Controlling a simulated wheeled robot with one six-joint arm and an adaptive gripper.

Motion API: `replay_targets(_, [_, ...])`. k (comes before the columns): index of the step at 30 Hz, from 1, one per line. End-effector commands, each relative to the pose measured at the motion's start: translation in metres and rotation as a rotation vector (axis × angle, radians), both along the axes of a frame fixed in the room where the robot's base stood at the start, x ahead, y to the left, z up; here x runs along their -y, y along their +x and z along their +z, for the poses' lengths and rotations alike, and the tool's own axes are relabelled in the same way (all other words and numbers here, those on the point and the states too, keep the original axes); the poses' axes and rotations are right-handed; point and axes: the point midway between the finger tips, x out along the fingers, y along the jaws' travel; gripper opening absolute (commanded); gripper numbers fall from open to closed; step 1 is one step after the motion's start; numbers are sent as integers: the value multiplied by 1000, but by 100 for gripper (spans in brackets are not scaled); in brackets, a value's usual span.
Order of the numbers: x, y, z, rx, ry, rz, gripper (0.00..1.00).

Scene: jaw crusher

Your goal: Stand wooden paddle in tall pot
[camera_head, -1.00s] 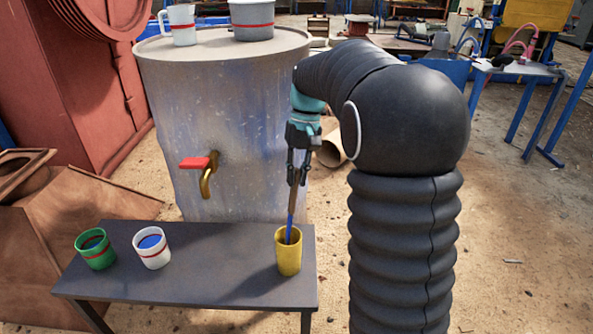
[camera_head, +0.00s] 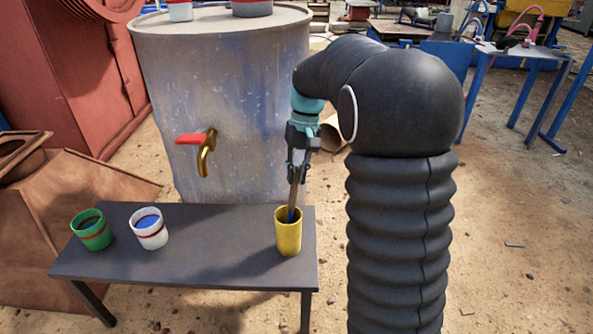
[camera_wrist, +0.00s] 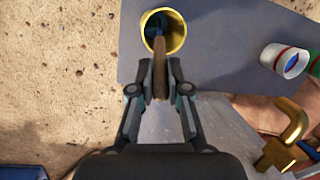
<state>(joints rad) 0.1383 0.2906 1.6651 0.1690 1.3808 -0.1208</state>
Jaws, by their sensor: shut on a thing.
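My gripper (camera_head: 298,173) is shut on the wooden paddle (camera_head: 294,192), just above the yellow tall pot (camera_head: 288,238) at the right end of the dark bench. The paddle points down, slightly tilted, and its lower end with a blue part is inside the pot's mouth. In the wrist view my gripper (camera_wrist: 160,90) has the brown paddle (camera_wrist: 159,68) between its fingers. The paddle reaches into the yellow pot (camera_wrist: 177,33) there. Whether its tip touches the pot's bottom is hidden by the pot wall.
A green cup (camera_head: 92,236) and a white cup (camera_head: 150,234) with blue inside stand on the left of the bench (camera_head: 215,270). A large metal drum (camera_head: 240,110) with a brass tap (camera_head: 206,160) stands behind. The bench middle is clear.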

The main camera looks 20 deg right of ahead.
Motion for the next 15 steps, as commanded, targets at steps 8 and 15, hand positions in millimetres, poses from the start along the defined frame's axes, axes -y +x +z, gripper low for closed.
replay_targets(8, [0,0,-1,0,0,0,0])
replay_targets(15, [0,0,-1,-1,0,0,45])
